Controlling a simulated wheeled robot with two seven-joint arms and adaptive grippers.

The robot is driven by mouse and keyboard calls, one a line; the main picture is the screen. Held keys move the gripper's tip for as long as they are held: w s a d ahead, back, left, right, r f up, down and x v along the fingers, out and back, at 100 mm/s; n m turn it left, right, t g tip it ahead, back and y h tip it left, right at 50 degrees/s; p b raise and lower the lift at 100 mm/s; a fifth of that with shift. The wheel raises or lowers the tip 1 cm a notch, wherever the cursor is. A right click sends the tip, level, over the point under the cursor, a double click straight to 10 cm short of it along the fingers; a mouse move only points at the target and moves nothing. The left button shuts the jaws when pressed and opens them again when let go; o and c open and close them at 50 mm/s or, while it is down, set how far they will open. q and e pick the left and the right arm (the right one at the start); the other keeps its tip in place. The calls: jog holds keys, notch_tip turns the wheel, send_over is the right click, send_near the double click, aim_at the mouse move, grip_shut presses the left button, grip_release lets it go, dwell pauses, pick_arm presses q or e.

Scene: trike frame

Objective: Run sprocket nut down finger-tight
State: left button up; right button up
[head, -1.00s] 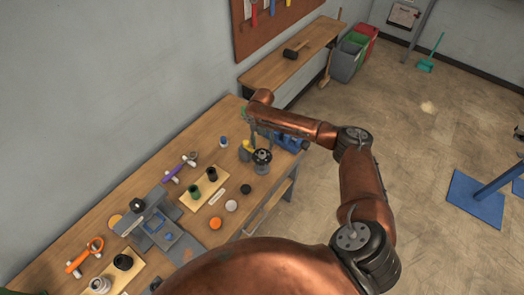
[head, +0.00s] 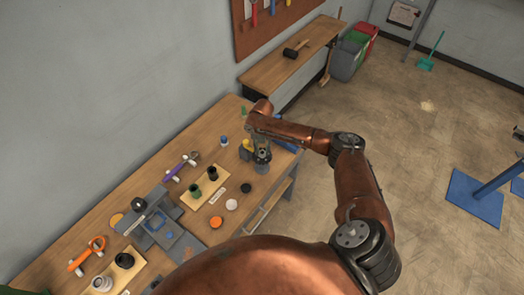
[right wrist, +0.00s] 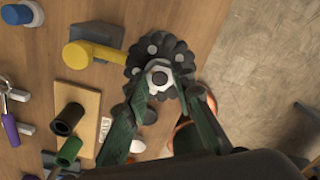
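In the right wrist view, a pale hex nut (right wrist: 158,78) sits at the centre of a dark toothed sprocket (right wrist: 165,54). A round stud end shows inside the nut. My right gripper (right wrist: 166,90) has its green fingers spread on either side of the nut. The left fingertip lies close to the nut's edge, and a gap shows at the right one; contact is unclear. In the head view, my right gripper (head: 262,157) is over the far right end of the workbench and hides most of the sprocket. My left gripper is out of view.
A yellow-headed part (right wrist: 92,52) lies close beside the sprocket. The workbench (head: 120,203) also carries a board with dark and green cylinders (head: 204,199), an orange disc (head: 216,222), a white disc (head: 231,204) and a purple-handled tool (head: 178,168). Open floor lies to the right.

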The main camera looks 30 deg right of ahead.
grip_shut()
